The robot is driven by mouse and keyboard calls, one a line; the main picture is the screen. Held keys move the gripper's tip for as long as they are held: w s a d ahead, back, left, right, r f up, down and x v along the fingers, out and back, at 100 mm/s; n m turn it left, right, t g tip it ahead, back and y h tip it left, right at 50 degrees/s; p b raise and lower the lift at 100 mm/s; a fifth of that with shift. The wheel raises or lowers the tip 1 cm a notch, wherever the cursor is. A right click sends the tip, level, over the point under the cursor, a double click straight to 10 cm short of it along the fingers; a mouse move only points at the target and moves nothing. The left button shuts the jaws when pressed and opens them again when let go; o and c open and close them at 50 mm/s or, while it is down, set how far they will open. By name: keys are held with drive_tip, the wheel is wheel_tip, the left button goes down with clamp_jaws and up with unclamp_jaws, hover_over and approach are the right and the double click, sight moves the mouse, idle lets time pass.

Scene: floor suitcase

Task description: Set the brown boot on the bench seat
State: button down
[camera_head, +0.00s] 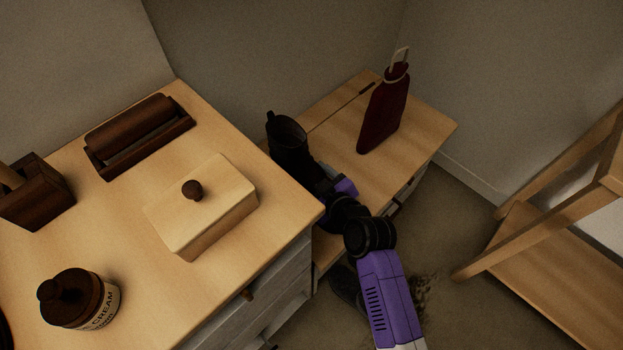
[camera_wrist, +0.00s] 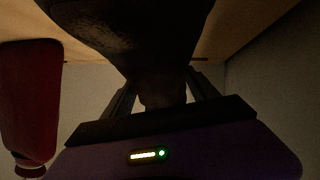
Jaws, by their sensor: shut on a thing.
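The bench seat is light wood and also shows in the wrist view. The cabinet and my gripper hide the boot's sole, so I cannot tell whether it touches the seat.
A dark red bottle (camera_head: 384,112) stands on the seat, right of the boot. A higher wooden cabinet top (camera_head: 120,225) is close on the left, with a lidded box (camera_head: 208,210) near its edge. Another dark shoe (camera_head: 346,285) is on the floor. A wooden rack (camera_head: 545,265) stands right.

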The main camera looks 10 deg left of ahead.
drive_tip(key=shift+r, duration=0.15)
drive_tip(key=shift+c, duration=1)
unclamp_jaws()
drive_tip(key=p+v, duration=0.2)
drive_tip(key=v, duration=0.9)
drive_tip(key=shift+s+d+r+p, duration=0.1)
drive_tip(key=shift+s+d+p, duration=0.1)
drive_tip(key=shift+s+p, duration=0.15)
drive_tip(key=shift+s+d, duration=0.1)
